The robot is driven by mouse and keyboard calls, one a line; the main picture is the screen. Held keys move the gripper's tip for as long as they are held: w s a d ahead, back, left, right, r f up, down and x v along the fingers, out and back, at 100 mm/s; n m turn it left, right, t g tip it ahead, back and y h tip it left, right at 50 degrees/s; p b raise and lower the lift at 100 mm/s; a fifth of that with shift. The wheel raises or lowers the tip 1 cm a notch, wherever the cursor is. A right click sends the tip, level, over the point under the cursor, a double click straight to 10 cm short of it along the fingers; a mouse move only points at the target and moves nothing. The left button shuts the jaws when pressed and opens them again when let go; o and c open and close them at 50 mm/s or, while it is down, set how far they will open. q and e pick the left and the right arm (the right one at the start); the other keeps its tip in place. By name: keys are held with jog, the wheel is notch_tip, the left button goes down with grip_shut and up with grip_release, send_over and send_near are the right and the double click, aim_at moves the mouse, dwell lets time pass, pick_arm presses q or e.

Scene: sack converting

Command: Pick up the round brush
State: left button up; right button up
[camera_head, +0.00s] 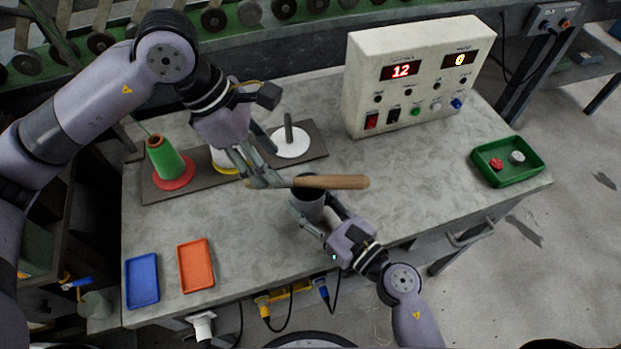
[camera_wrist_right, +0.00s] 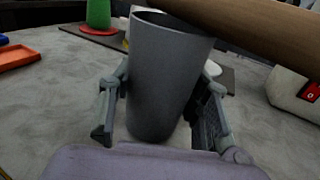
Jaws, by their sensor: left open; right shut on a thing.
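The round brush shows as a thick wooden handle (camera_head: 332,182) lying level across and above the mouth of a grey cup (camera_head: 311,208); its bristles are not clearly seen. The handle also crosses the top right of the right wrist view (camera_wrist_right: 255,35). My left gripper (camera_head: 264,178) is open at the handle's left end; I cannot tell whether it touches it. My right gripper (camera_head: 318,216) is shut on the cup, with a finger on each side of it in the right wrist view (camera_wrist_right: 160,100). The cup is upright or slightly tilted.
A spindle board (camera_head: 150,190) with a green cone (camera_head: 164,158) stands behind at left. Blue (camera_head: 142,281) and orange (camera_head: 195,266) trays lie front left. A control box (camera_head: 415,75) stands at the back. A green tray (camera_head: 505,178) with red and white pieces sits at right. The table's middle right is clear.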

aim_at(285, 177)
pick_arm(q)
jog(key=x, duration=0.5)
jog(key=shift+s+d+r, duration=0.1)
jog(key=shift+s+d, duration=0.05)
jog(key=shift+d, duration=0.25)
jog(key=shift+c, duration=0.2)
grip_shut()
